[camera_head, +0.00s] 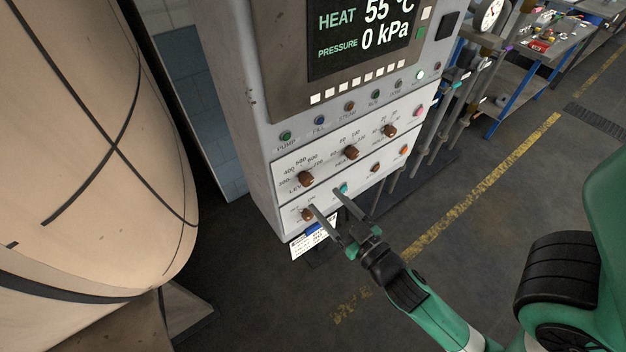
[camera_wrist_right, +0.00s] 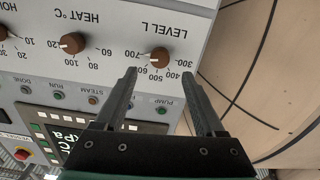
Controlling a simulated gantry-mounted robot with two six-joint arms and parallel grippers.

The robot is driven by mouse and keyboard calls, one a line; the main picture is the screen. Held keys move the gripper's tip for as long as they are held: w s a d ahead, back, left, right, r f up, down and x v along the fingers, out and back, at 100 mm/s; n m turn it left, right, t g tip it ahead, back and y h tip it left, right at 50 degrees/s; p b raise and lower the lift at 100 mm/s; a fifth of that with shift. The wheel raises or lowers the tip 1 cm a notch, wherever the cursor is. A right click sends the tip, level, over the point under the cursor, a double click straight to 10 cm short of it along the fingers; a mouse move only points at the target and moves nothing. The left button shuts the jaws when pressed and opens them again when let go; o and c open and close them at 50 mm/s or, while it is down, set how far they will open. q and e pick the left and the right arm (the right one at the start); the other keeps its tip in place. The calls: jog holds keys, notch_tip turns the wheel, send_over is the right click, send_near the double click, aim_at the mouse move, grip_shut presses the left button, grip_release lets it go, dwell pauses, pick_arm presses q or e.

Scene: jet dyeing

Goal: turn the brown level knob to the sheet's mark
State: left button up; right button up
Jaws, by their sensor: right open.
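The brown level knob (camera_head: 306,179) is the leftmost of the upper row of brown knobs on the white panel. In the right wrist view the level knob (camera_wrist_right: 160,57) appears upside down, with its 300 to 700 scale around it; a pale mark seems to face the 600–700 side. My right gripper (camera_head: 325,199) is open and empty, below the knob in the head view. In the wrist view its fingertips (camera_wrist_right: 158,73) lie on either side of the knob's line, apart from it. The sheet (camera_head: 313,238) hangs below the panel; its writing is too small to read. My left gripper is not in view.
The heat knob (camera_head: 351,152) and hold knob (camera_head: 389,131) sit to the right of the level knob. Smaller knobs and a teal one (camera_head: 342,187) line the lower row. A big tan vessel (camera_head: 90,150) stands left of the cabinet. The floor in front is open.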

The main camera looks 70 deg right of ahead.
aim_at(309, 182)
jog(key=x, duration=0.1)
jog(key=p+x, duration=0.1)
jog(key=x, duration=0.3)
jog(key=shift+w+d+r, duration=0.15)
jog(key=shift+w+r, duration=0.05)
jog(key=shift+r, duration=0.1)
jog(key=shift+w+d+f, duration=0.15)
jog(key=shift+w+d, duration=0.15)
jog(key=shift+w, duration=0.2)
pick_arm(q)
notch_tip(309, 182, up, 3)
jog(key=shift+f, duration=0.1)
pick_arm(e)
jog(key=shift+c, duration=0.2)
grip_shut()
